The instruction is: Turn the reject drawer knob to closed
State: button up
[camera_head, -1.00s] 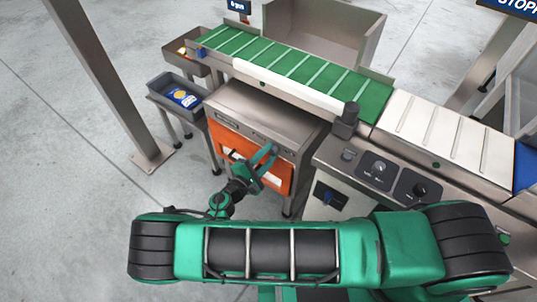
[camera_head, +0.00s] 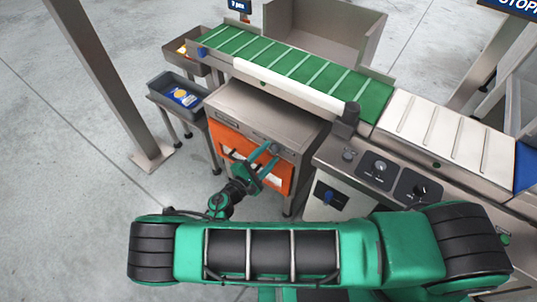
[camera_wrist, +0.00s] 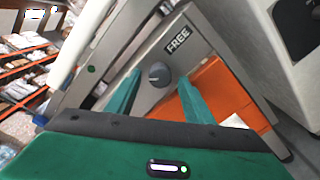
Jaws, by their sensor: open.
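The reject drawer knob (camera_wrist: 158,75) is a round grey knob on the steel front panel, beside a black label (camera_wrist: 178,40) reading FREE. In the wrist view it shows between my two green fingers, apart from both. My gripper (camera_wrist: 160,98) is open and empty, facing the knob. In the head view my gripper (camera_head: 267,166) is in front of the steel cabinet's upper front. The orange drawer front (camera_head: 235,148) lies just below the panel and is partly hidden by my fingers. It also shows in the wrist view (camera_wrist: 222,98).
A green cleated conveyor (camera_head: 290,66) runs above the cabinet. A control panel with dials (camera_head: 380,168) and a blue-handled switch (camera_head: 328,197) stand to the right. A grey bin (camera_head: 165,88) with a blue packet and a steel post (camera_head: 110,85) are at left.

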jog(key=v, duration=1)
jog(key=shift+s+a, duration=0.1)
